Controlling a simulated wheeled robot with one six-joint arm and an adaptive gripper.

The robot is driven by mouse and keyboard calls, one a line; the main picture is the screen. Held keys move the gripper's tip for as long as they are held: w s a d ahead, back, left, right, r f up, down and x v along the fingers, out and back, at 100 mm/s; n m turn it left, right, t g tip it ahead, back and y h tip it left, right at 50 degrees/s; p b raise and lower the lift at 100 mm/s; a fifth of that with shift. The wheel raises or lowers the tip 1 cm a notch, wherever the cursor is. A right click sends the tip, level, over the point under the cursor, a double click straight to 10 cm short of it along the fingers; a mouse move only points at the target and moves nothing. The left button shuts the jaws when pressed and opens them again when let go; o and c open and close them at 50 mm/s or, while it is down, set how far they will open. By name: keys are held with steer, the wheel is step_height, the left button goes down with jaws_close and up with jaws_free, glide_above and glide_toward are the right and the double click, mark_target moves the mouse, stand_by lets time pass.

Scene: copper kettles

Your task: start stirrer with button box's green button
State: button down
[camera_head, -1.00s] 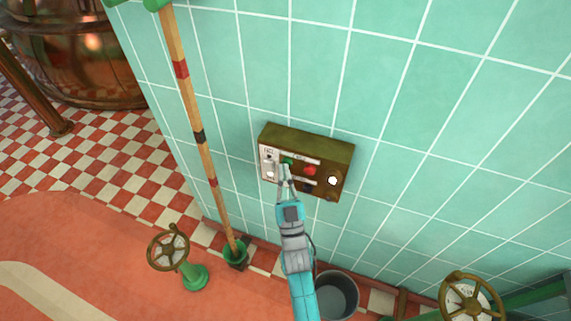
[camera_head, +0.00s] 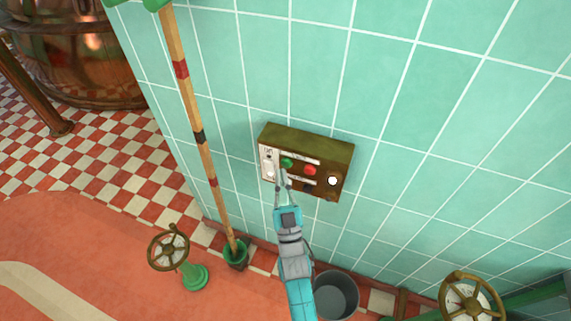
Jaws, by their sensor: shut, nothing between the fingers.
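The button box (camera_head: 305,145) is a brown-gold box fixed to the tiled wall at the middle of the view. Its green button (camera_head: 287,162) shows on the upper left of its front face, with a red button (camera_head: 310,170) to the right of it. My gripper (camera_head: 282,175) is shut and empty. Its fingertips are at the box's front, just below the green button in the picture. I cannot tell whether they touch the box. The stirrer itself cannot be made out.
A striped pole (camera_head: 197,125) stands left of the box, its foot in a green holder (camera_head: 236,254). A handwheel on a green stand (camera_head: 169,247) is at lower left, another handwheel (camera_head: 471,300) at lower right. A grey bucket (camera_head: 336,296) stands below the box. A copper kettle (camera_head: 80,50) is at upper left.

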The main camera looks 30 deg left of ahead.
steer(key=shift+s, duration=0.1)
steer(key=shift+s+d, duration=0.2)
steer(key=shift+s, duration=0.6)
steer(key=shift+s+d, duration=0.15)
steer(key=shift+s, duration=0.6)
steer(key=shift+s+d, duration=0.2)
steer(key=shift+s, duration=0.6)
steer(key=s+d+f+m+h, duration=0.1)
steer(key=s+d+f+h, duration=0.2)
steer(key=d, duration=0.7)
steer(key=s+d+f+m+h, duration=0.2)
steer(key=s+d+f+h, duration=0.15)
steer(key=d, duration=0.55)
steer(key=s+d+f+m+h, duration=0.1)
steer(key=s+d+f+h, duration=0.15)
steer(key=d, duration=0.75)
steer(key=s+d+r+m+g+h, duration=0.1)
steer(key=s+d+r+m+h, duration=0.1)
steer(key=s+d+h, duration=0.2)
steer(key=s+d+r+m+g+h, duration=0.2)
steer(key=s+d+r+m+h, duration=0.1)
steer(key=s+d, duration=0.8)
steer(key=s+h, duration=0.1)
steer(key=s, duration=0.3)
steer(key=shift+s+h, duration=0.3)
